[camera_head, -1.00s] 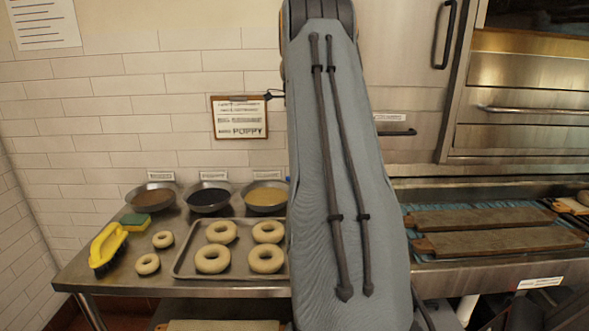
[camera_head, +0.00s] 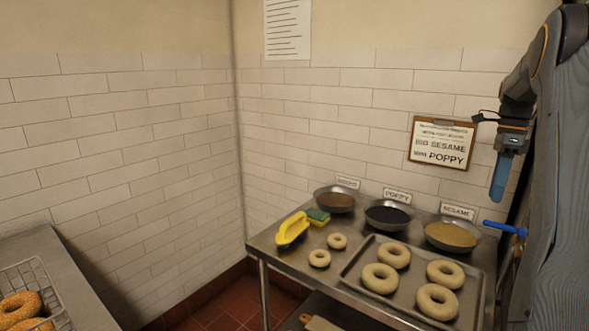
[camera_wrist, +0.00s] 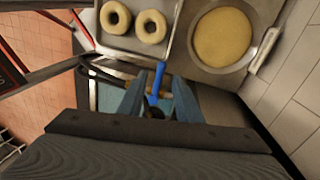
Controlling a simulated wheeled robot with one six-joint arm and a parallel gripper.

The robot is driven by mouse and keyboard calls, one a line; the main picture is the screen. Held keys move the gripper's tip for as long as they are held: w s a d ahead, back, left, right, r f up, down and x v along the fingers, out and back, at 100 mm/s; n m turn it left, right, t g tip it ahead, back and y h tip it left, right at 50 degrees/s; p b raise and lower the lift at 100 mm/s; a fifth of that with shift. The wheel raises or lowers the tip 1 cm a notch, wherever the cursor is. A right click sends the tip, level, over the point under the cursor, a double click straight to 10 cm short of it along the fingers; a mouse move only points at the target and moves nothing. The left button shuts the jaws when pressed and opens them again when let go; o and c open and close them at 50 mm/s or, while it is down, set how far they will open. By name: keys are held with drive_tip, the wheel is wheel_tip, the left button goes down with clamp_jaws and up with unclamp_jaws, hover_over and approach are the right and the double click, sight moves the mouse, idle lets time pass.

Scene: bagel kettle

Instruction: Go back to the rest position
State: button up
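My gripper (camera_head: 497,190) hangs at the right of the head view with its blue fingers pointing down, in front of the wall and above the right end of the steel table (camera_head: 281,240). In the wrist view my gripper (camera_wrist: 157,98) shows two blue fingers spread apart, and I see nothing held between them. A blue-handled tool (camera_head: 505,228) lies below the fingers, apart from them in the head view. Its blue handle (camera_wrist: 159,75) shows beyond the fingertips in the wrist view. My arm fills the right edge of the head view.
A tray (camera_head: 352,273) of several bagels, two small rings, bowls of brown, black (camera_head: 388,215) and sesame topping (camera_head: 453,234), a yellow brush (camera_head: 292,229) and a sponge (camera_head: 318,216) occupy the table. A wire basket (camera_head: 40,282) of browned bagels sits lower left. Red floor lies between.

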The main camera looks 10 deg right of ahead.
drive_tip(key=a+f+n, duration=0.2)
drive_tip(key=a+n, duration=0.2)
drive_tip(key=a, duration=0.4)
drive_tip(key=a+f+n+h, duration=0.1)
drive_tip(key=a+f+n, duration=0.25)
drive_tip(key=a, duration=0.45)
drive_tip(key=a+f+n, duration=0.1)
drive_tip(key=a+n, duration=0.4)
drive_tip(key=a, duration=0.3)
drive_tip(key=s+a+f+n+t, duration=0.1)
drive_tip(key=s+a+f+n, duration=0.3)
drive_tip(key=s+a+n, duration=0.2)
drive_tip(key=s+a+f+n+t, duration=0.1)
drive_tip(key=s+a+f+n, duration=0.4)
drive_tip(key=s+a, duration=0.6)
drive_tip(key=shift+s+a+n+t, duration=0.25)
drive_tip(key=shift+a+n+t, duration=0.05)
drive_tip(key=shift+a+n, duration=0.9)
drive_tip(key=shift+d, duration=0.1)
